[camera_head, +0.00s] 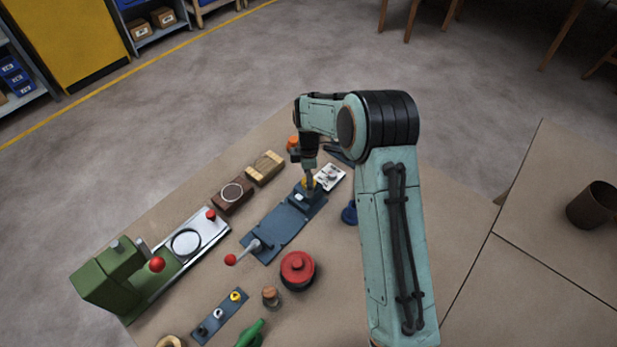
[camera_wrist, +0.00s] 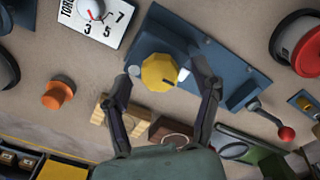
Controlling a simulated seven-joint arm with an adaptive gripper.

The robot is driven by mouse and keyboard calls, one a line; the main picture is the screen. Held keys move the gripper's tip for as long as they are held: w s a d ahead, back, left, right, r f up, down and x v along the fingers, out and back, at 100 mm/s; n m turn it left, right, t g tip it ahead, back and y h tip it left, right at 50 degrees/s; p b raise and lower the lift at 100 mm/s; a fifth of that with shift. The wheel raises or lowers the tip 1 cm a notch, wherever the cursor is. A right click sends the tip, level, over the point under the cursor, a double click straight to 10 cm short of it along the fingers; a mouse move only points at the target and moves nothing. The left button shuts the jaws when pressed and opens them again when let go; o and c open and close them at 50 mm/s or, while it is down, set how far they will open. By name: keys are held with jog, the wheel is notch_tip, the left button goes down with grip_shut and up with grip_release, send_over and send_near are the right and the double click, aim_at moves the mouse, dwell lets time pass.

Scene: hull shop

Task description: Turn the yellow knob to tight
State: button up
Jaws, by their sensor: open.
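The yellow knob (camera_wrist: 160,72) is a faceted disc on a blue-grey fixture (camera_wrist: 210,52), with a dark mark at its lower right edge. In the head view the knob (camera_head: 307,184) shows only partly, below my gripper (camera_head: 309,174). In the wrist view my gripper (camera_wrist: 158,73) is open, with one finger on either side of the knob. I cannot tell if the fingertips touch it.
A lever with a red ball (camera_wrist: 286,133) sticks out of the fixture's far end. An orange-capped piece (camera_wrist: 56,95), wooden blocks (camera_head: 264,167) and a red round pot (camera_head: 297,268) stand close by. A green press (camera_head: 107,277) stands at the left.

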grip_shut()
